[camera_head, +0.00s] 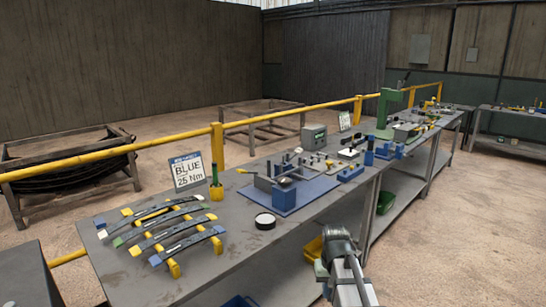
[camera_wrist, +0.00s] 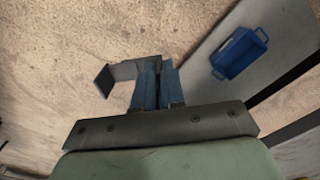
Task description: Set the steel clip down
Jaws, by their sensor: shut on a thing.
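The steel clip (camera_wrist: 106,80) is a bent grey piece with a flat end plate. In the wrist view it sticks out to the left of my fingertips. My gripper (camera_wrist: 158,72) has blue fingers close together, shut on the clip; the fingers hide part of it. The clip is held clear, with the floor far below it. In the head view my arm's end (camera_head: 340,262) is at the bottom, in front of the bench's near edge. I cannot make out the clip there.
A blue crate (camera_wrist: 240,52) sits on a grey surface below. Bare bench shows around the dish.

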